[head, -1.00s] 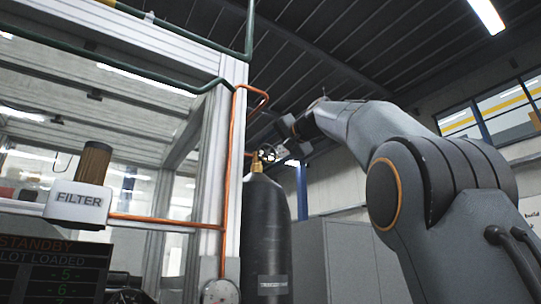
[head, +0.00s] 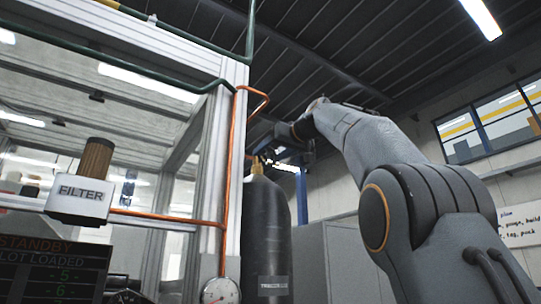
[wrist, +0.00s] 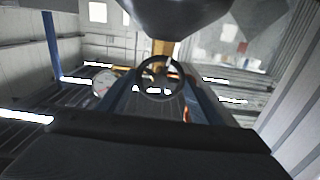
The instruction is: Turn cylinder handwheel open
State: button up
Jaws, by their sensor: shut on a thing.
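The dark cylinder (head: 266,240) stands upright beside the frame post, with a brass valve (head: 257,166) on top. The black handwheel (wrist: 160,60) shows in the wrist view as a spoked ring in front of the brass valve stem (wrist: 163,47). My gripper (head: 284,153) is at the valve in the head view and mostly hides the wheel there. In the wrist view its blue-edged fingers lie on either side of the wheel, and my gripper (wrist: 160,88) is shut on it. The exact finger contact is hard to see.
An aluminium-framed enclosure (head: 215,150) stands close left of the cylinder. A copper pipe (head: 229,190) runs down its post to a round gauge (head: 220,291). A filter (head: 82,193) is at the left. Grey cabinets (head: 340,260) stand behind; open space lies above.

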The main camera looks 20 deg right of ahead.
jog(key=shift+f+n, duration=0.15)
jog(key=shift+n, duration=0.45)
jog(key=o, duration=1.1)
jog(key=shift+c, duration=0.2)
jog(key=b+v, duration=0.4)
jog(key=v, duration=0.3)
jog(key=shift+s+d, duration=0.15)
jog(key=shift+s, duration=0.2)
